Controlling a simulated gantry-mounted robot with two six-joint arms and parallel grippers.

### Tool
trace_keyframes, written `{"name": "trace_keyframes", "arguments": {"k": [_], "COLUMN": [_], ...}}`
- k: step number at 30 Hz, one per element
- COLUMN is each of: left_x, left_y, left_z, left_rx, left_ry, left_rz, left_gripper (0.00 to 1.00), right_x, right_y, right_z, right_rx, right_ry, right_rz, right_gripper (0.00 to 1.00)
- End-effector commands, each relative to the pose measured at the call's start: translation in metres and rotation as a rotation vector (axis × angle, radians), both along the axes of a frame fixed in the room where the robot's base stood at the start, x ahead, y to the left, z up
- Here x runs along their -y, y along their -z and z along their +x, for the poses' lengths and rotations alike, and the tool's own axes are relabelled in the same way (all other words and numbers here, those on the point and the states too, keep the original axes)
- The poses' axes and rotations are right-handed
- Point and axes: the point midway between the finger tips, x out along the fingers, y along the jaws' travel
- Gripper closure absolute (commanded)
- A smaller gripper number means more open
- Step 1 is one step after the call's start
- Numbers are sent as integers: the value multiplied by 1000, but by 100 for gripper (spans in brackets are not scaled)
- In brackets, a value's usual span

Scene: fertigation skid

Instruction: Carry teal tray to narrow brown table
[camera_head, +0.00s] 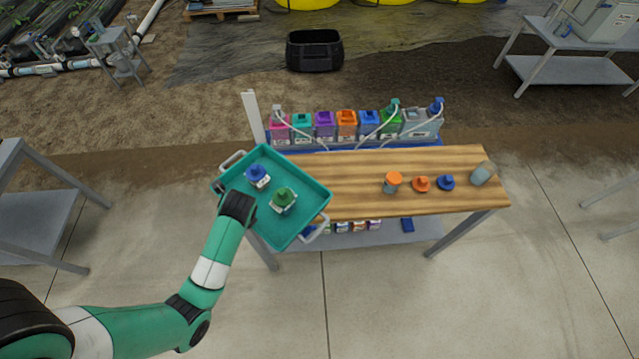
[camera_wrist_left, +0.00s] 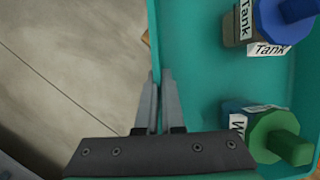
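The teal tray (camera_head: 302,182) overlaps the left end of the narrow brown table (camera_head: 345,180) in the head view; I cannot tell whether it touches the top. Its corner extends past the table's left and front edges. It carries a blue-capped bottle (camera_head: 258,175) and a green-capped bottle (camera_head: 284,199), both labelled and inside it. In the left wrist view the fingers of my left gripper (camera_wrist_left: 160,100) straddle the wall of the tray (camera_wrist_left: 205,90) and are closed on it. My wrist hides the fingertips in the head view. My right gripper is in neither view.
An orange-capped bottle (camera_head: 393,182), an orange cap (camera_head: 422,184), a blue cap (camera_head: 446,183) and a grey cup (camera_head: 482,173) occupy the table's right half. Several coloured bottles with tubes line its back, including an orange one (camera_head: 346,124). The table's middle is bare.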

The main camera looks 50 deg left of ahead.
Motion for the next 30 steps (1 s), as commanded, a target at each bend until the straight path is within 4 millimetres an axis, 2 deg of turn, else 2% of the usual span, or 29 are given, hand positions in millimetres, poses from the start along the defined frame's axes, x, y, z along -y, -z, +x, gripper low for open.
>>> {"name": "trace_keyframes", "arguments": {"k": [5, 11, 16, 21, 25, 30], "left_x": [-4, -21, -38, -49, -54, -55], "left_y": [4, 25, 46, 83, 94, 95], "left_z": [10, 48, 88, 113, 125, 127], "left_rx": [5, 5, 4, 2, 5, 5], "left_ry": [0, 0, 0, -1, -1, -1], "left_rz": [3, 2, 2, 1, 2, 2], "left_gripper": [100, 100, 100, 100, 100, 100], "right_x": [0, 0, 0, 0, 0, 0], "right_y": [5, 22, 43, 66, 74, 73], "right_z": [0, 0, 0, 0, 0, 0], "right_rx": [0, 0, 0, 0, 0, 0], "right_ry": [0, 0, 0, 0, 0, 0], "right_rz": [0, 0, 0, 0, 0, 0], "right_gripper": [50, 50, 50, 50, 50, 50]}}
